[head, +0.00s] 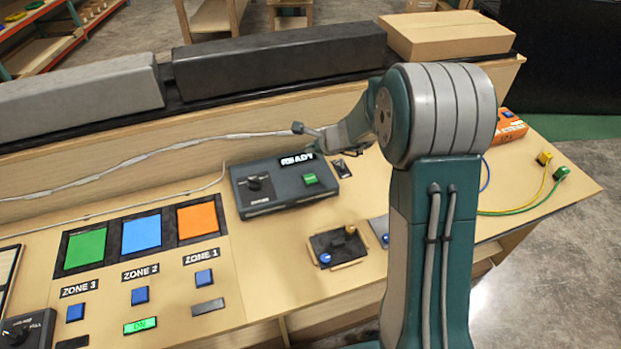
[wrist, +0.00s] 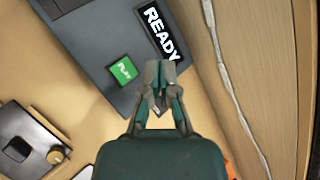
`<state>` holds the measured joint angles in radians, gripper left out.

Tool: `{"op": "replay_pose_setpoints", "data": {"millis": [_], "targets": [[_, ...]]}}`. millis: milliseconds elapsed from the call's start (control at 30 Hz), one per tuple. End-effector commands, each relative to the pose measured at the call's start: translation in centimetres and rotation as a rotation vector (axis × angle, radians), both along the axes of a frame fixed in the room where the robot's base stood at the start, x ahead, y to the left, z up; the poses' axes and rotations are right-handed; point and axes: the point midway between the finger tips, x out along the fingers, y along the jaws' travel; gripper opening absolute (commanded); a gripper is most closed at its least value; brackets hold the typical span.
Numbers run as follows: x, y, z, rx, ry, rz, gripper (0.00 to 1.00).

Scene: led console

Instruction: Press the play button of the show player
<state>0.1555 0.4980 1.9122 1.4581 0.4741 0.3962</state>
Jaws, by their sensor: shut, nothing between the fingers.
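In the wrist view, the green button (wrist: 123,70) carries a white mark and lies left of my gripper (wrist: 161,70). The READY display (wrist: 160,33) is just above the fingertips there. My gripper is shut and empty, over the show player's edge beside the button. It appears apart from the button; its exact height is unclear.
A small switch (head: 342,168) is right of the show player. A black panel with knobs (head: 338,248) is in front. Zone buttons and coloured panels (head: 142,233) are at left. A white cable (head: 130,158) runs along the wooden back wall (head: 100,130).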

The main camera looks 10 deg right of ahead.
Motion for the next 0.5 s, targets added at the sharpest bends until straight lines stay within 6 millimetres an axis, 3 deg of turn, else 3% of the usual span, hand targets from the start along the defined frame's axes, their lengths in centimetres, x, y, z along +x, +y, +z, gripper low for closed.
{"op": "replay_pose_setpoints", "data": {"millis": [167,500], "targets": [[0.0,0.0,-0.8,0.001,0.002,0.0,0.0],[0.0,0.0,-5.1,0.001,0.004,0.001,0.0]]}}
